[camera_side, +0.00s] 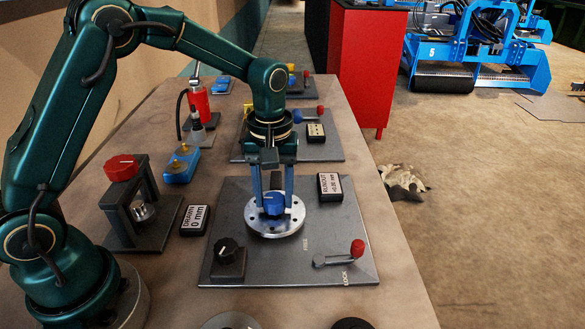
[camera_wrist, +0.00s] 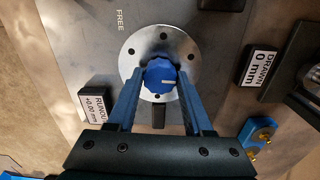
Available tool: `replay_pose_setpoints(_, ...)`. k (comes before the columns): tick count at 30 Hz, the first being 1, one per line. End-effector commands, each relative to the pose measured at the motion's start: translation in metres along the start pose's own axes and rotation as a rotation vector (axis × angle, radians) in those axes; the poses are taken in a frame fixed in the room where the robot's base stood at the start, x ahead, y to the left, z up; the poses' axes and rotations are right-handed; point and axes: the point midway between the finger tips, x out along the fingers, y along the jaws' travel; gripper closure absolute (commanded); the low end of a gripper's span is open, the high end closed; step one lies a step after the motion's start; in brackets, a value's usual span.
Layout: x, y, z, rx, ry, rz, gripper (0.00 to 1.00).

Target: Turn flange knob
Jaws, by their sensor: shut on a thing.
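The blue flange knob (camera_side: 272,202) sits at the centre of a round silver flange (camera_side: 290,222) with bolt holes, on a grey metal plate (camera_side: 330,215). In the wrist view my gripper (camera_wrist: 160,82) reaches in from the bottom of the picture over the flange (camera_wrist: 143,53).
On the plate are a red-tipped lever (camera_side: 357,248) by the word LOCK, a black knob (camera_side: 229,250) and a RUNOUT display (camera_side: 330,187) reading +0.00 mm. To the left stand a DRAWN display (camera_side: 196,219) reading 0 mm and a red-knobbed press (camera_side: 122,168).

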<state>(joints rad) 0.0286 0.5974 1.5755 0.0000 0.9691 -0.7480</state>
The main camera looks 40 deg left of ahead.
Motion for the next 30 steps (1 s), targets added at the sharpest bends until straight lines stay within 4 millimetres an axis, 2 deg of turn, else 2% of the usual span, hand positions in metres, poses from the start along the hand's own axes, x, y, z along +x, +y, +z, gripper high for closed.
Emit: replay_pose_setpoints(30,-0.0018,0.0001,-0.0005,0.964,0.003,0.001,1.0)
